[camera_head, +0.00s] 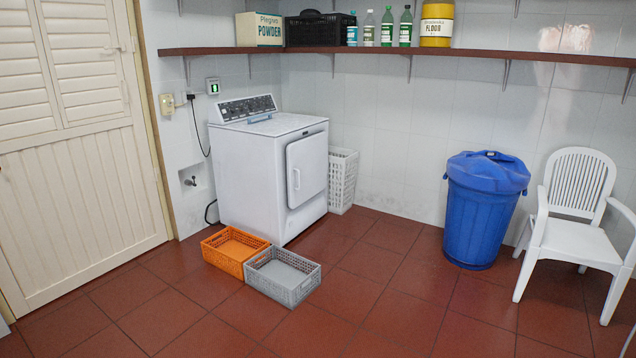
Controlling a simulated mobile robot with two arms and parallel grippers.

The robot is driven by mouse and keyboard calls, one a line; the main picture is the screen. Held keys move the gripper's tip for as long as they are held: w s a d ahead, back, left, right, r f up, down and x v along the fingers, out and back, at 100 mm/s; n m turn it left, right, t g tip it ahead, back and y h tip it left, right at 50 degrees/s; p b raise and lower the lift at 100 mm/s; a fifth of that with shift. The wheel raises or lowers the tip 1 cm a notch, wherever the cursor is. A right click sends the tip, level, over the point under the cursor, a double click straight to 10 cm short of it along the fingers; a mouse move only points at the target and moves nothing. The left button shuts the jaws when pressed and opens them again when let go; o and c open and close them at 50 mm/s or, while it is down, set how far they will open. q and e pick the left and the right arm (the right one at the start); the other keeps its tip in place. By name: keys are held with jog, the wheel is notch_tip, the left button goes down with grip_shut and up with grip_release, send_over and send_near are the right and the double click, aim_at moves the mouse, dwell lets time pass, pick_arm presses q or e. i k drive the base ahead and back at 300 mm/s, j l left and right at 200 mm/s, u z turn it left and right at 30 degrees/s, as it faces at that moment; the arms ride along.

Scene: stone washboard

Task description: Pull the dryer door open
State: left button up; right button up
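The white dryer (250,165) stands against the back left wall, turned with its front toward the right of the picture. Its door (308,165) is a pale panel in the front face and looks shut. A control panel (246,108) with dark knobs rises at the top rear. Neither of my grippers can be seen, so their distance from the door does not show.
An orange crate (222,262) and a grey crate (293,291) stand on the floor before the dryer. A white basket (343,170) stands beside it. A blue bin (480,225) and white chair (577,230) are at right. The red tiled floor (390,270) between is clear.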

aim_at(306, 158)
jog(key=i+l+z, duration=0.15)
jog(key=i, duration=1.05)
jog(key=i+l+z, duration=0.15)
jog(key=i, duration=1)
